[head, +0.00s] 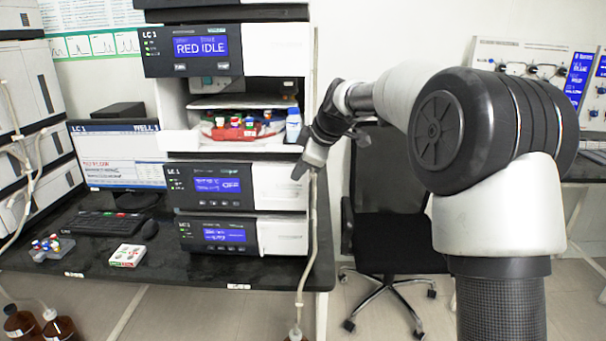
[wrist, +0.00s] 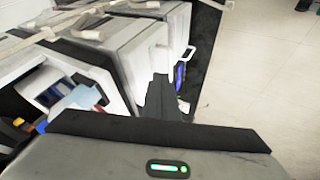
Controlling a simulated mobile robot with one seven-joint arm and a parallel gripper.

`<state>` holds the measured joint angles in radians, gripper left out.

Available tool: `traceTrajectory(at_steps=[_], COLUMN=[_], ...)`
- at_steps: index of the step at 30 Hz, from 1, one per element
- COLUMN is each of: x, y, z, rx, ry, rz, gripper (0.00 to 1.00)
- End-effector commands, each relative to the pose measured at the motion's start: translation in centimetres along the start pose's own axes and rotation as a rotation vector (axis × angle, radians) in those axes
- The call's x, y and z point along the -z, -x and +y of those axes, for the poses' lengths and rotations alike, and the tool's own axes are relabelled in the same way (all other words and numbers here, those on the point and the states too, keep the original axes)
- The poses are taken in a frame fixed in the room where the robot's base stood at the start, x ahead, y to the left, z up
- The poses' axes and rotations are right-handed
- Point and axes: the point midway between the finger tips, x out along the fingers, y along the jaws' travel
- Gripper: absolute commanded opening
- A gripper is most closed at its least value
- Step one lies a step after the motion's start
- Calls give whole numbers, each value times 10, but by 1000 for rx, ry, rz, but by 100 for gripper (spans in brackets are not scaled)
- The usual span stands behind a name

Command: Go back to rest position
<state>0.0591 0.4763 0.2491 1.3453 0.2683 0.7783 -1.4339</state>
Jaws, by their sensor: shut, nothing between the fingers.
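My gripper (head: 300,173) shows in the head view just in front of the right side of the LC 1 stack (head: 285,185). It points down and its fingers look closed together, with nothing held. My arm reaches in from the right side of the head view. In the wrist view, the dark gripper finger (wrist: 162,98) stands out in front of the stack's white housings (wrist: 130,65). The exact gap between the gripper and the stack cannot be told.
Monitor (head: 118,150), keyboard (head: 103,224), vial rack (head: 47,248) and small box (head: 127,255) are on the black bench (head: 190,262). A tube (head: 309,240) hangs by the bench's right end. An office chair (head: 395,235) stands behind my arm.

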Motion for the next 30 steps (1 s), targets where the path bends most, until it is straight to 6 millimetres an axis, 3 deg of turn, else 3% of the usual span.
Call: traceTrajectory(at_steps=[5,8,10,15,19,24,30], x=[4,2,-4,-35,-66,-101,-132], y=[11,35,62,139,187,221,237], z=[-3,-16,-34,-101,-162,-229,-288], rx=[0,-5,-15,-68,-127,-192,-246], ry=[-12,-71,-150,-436,-676,-935,-1152], rz=[-7,-38,-74,-179,-237,-272,-285], gripper=[0,0,0,0,0,0,0])
